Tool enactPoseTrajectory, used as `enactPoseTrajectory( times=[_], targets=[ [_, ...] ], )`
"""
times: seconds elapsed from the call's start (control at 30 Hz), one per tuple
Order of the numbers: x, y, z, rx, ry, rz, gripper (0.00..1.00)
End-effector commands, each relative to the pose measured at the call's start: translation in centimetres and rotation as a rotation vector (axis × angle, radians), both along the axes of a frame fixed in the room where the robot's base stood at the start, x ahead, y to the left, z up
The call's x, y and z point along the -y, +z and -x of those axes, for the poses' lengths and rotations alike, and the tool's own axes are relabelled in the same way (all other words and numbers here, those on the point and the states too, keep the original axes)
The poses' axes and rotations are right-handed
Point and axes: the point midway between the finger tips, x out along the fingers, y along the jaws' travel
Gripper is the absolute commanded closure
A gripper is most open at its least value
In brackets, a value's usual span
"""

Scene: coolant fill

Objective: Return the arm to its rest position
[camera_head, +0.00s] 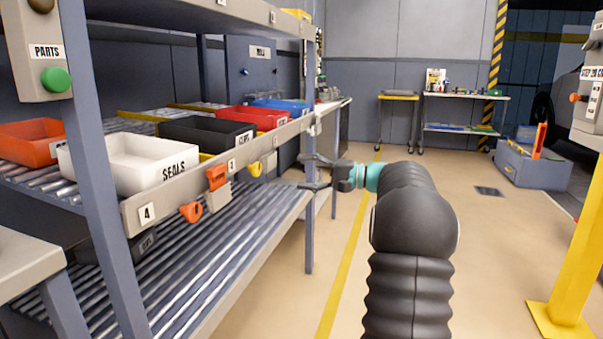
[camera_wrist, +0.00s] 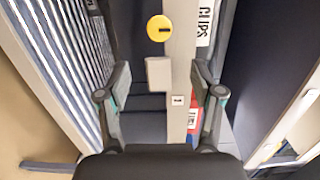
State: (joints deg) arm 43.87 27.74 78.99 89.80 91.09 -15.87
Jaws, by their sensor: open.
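My gripper (camera_head: 318,172) is at the end of my black arm, which reaches forward from the bottom right of the head view. The gripper points left toward the front rail of the parts rack (camera_head: 205,184). In the wrist view my gripper (camera_wrist: 160,82) has its two fingers spread wide with nothing held between them. I cannot tell how far the fingers are from the rail.
The rack holds a white SEALS bin (camera_head: 125,165), a black bin (camera_head: 205,135), a red bin (camera_head: 252,118) and others. A yellow post (camera_head: 570,260) stands at right. A grey-blue chest (camera_head: 530,165) and a cart (camera_head: 465,112) stand farther back. The floor between is clear.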

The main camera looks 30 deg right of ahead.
Motion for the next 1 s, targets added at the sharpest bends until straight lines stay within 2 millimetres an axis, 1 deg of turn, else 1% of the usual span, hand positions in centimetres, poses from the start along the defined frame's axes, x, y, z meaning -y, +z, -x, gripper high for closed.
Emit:
enactPoseTrajectory(
  times=[0.37, 0.43, 0.47, 0.57, 0.63, 0.7, 0.73, 0.83, 0.9, 0.97, 1.0],
  targets=[
    [0.0, 0.0, 0.0, -0.004, -0.001, -0.004, 0.34],
    [0.3, -0.4, -0.4, -0.030, -0.023, -0.004, 0.34],
    [0.5, -1.0, -0.5, -0.053, -0.033, 0.006, 0.34],
    [0.8, -4.6, -0.5, -0.164, -0.061, 0.040, 0.34],
    [0.9, -7.7, -0.1, -0.254, -0.076, 0.067, 0.34],
    [0.6, -10.8, 1.1, -0.358, -0.093, 0.113, 0.34],
    [0.3, -11.9, 1.7, -0.398, -0.097, 0.139, 0.34],
    [-1.6, -14.9, 4.2, -0.521, -0.098, 0.241, 0.34],
    [-3.4, -16.5, 6.4, -0.596, -0.088, 0.332, 0.34],
    [-5.1, -17.6, 8.3, -0.648, -0.074, 0.415, 0.34],
    [-6.2, -18.1, 9.6, -0.676, -0.065, 0.473, 0.34]
  ],
)
